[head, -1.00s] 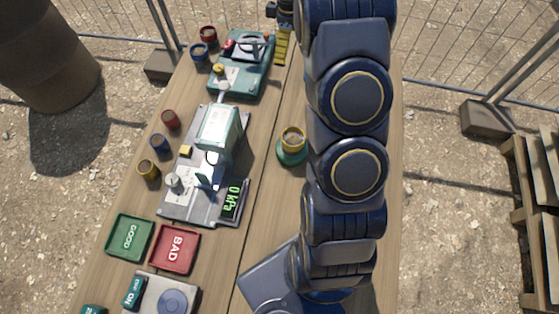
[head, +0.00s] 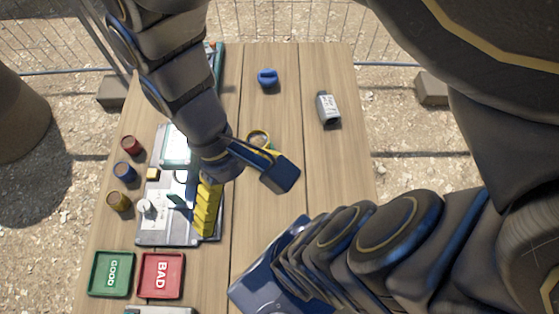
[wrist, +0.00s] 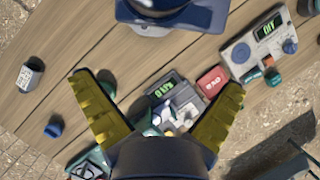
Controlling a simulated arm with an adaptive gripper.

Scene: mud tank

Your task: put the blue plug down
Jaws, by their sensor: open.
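The blue plug (head: 267,78) rests on the bare wooden table top near its far end, apart from other things. It also shows at the left in the wrist view (wrist: 54,127), outside my fingers. My gripper (wrist: 158,86) is open, its two yellow fingers spread wide with nothing held between them. In the head view it hangs over the right side of the grey pressure rig (head: 150,232), closer to the camera than the plug.
A grey labelled block (head: 328,108) stands right of the plug. Small red, blue and yellow cups line the left edge. Green GOOD (head: 92,280) and red BAD (head: 143,280) trays lie front left. The right-hand boards are mostly clear.

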